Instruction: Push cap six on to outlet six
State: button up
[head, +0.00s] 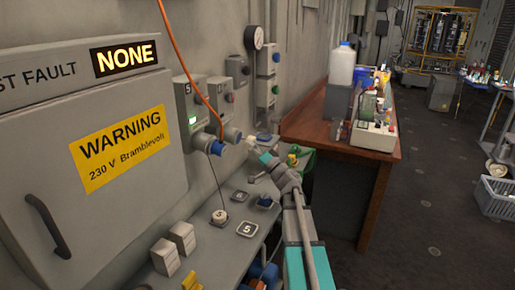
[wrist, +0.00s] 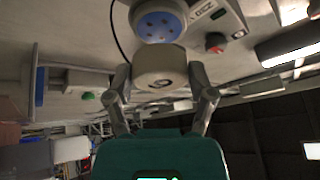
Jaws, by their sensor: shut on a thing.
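Cap six (wrist: 160,70) is a round cream cap held between the two fingers of my gripper (wrist: 162,98) in the wrist view. Just beyond it is outlet six (wrist: 158,22), a round socket with a blue face and several dark holes. Much of that face shows above the cap, so the cap is not seated over it. The gap between them is hard to judge. The fingers look small there.
A grey outlet box marked 5 (head: 187,92) is to the left. An orange cord (head: 187,70) hangs in front of the boxes. A round cap (head: 219,217) on a dark cord and a tile marked 5 (head: 247,229) rest on the ledge below. A wooden bench (head: 340,165) stands right.

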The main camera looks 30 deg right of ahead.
jog(key=shift+w+a+r, duration=0.2)
jog(key=shift+w+a, duration=0.55)
jog(key=shift+w, duration=0.15)
jog(key=shift+w+a+r+p, duration=0.1)
jog(key=shift+w+a+p, duration=0.25)
jog(key=shift+w, duration=0.1)
dwell(2.1)
jog(key=o, duration=1)
jog(key=shift+s+d, duration=0.1)
